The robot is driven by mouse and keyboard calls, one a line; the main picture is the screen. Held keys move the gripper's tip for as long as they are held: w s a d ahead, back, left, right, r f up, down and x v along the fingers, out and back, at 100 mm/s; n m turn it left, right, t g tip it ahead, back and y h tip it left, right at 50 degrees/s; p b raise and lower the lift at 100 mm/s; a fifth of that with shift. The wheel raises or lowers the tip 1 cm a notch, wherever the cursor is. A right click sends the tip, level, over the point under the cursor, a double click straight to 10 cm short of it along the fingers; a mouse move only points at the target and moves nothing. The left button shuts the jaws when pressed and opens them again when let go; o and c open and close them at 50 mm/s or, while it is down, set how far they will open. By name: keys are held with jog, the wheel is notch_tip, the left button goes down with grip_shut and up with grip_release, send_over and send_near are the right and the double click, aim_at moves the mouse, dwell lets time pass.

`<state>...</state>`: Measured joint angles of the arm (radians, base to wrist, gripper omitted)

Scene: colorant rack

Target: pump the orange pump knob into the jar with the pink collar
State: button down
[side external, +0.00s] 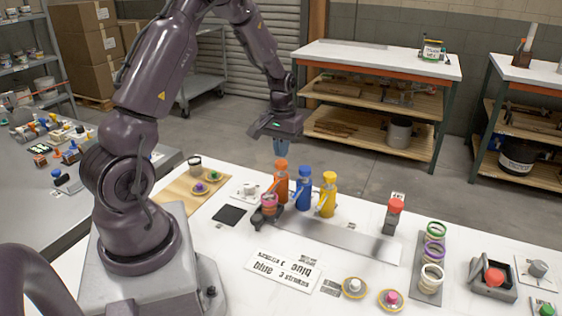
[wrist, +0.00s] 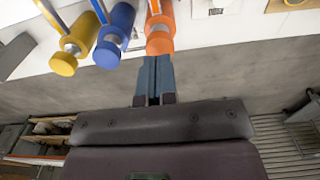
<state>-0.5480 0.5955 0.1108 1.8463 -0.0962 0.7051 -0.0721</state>
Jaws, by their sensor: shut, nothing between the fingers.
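The orange pump knob (side external: 281,165) tops the leftmost of three pump bottles in the side external view. My gripper (side external: 281,152) points down just above it, fingers shut and empty. In the wrist view, the shut fingertips (wrist: 153,62) are at the edge of the orange knob (wrist: 159,43); I cannot tell whether they touch it. A jar with a pinkish collar (side external: 269,200) stands in front of the orange bottle, near its spout. The blue pump knob (side external: 303,173) and yellow pump knob (side external: 330,178) are to the right.
A printed card (side external: 285,271) reads "blue 3 strokes". A rack (side external: 428,262) holds jars with green, purple and pale collars. A dark square pad (side external: 229,215) lies left of the jar. Round lids lie at the front.

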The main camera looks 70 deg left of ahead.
jog(key=shift+r, duration=2.05)
jog(key=shift+s+d+f, duration=0.1)
jog(key=shift+s, duration=0.05)
jog(key=s+d+r+m+t, duration=0.2)
jog(key=s+d+r+m, duration=0.1)
jog(key=d, duration=0.5)
jog(key=s+d+r+m+t, duration=0.1)
jog(key=s+d+r+m, duration=0.2)
jog(key=s+d+r, duration=0.2)
jog(key=s+d+r+m+t, duration=0.2)
jog(key=s+d+r+m, duration=0.1)
jog(key=d+r, duration=0.6)
jog(key=shift+s+d+t, duration=0.3)
jog(key=shift+s+d, duration=0.55)
jog(key=shift+d, duration=0.1)
